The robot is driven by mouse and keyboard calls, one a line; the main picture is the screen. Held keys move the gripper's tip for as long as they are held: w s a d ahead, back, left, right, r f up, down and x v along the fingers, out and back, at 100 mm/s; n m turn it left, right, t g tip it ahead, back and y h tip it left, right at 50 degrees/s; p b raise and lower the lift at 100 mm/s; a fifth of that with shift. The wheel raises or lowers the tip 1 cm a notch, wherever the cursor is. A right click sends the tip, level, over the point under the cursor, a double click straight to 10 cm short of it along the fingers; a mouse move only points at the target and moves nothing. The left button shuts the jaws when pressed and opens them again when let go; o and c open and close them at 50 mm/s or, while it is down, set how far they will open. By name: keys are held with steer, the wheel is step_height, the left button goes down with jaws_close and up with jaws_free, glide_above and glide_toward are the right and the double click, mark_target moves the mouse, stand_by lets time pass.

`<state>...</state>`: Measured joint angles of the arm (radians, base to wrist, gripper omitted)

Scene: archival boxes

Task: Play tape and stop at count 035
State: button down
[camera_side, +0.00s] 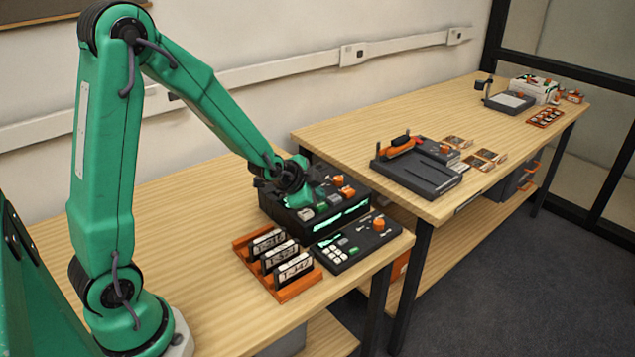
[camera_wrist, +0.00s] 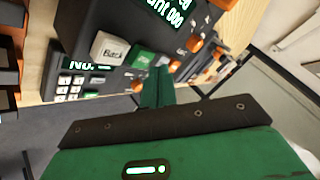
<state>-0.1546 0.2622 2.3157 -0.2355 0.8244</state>
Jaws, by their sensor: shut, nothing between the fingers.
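The black tape deck (camera_side: 345,208) stands near the table's right end, with buttons, orange knobs and a lit green display on its front. In the wrist view the deck (camera_wrist: 112,22) shows a display (camera_wrist: 168,15) ending in "000", a white "Back" key (camera_wrist: 109,47) and a green key (camera_wrist: 144,58) beside it. My gripper (camera_wrist: 157,72) is shut and empty, its green fingertips close to the green key; I cannot tell whether they touch it. In the side view my gripper (camera_side: 287,186) is over the deck's left part, its fingertips hard to make out.
An orange rack (camera_side: 290,291) of several labelled cassettes stands left in front of the deck. A black keypad unit (camera_side: 352,247) with an orange knob sits in front of it. A second table (camera_side: 420,125) behind holds other devices. The table's left part is clear.

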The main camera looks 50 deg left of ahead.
steer(key=shift+f, duration=0.15)
stand_by(0.5)
steer(key=shift+f, duration=0.3)
steer(key=shift+f, duration=0.45)
stand_by(1.1)
steer(key=shift+r, duration=0.9)
stand_by(0.4)
steer(key=shift+r, duration=2.5)
steer(key=shift+w, duration=0.1)
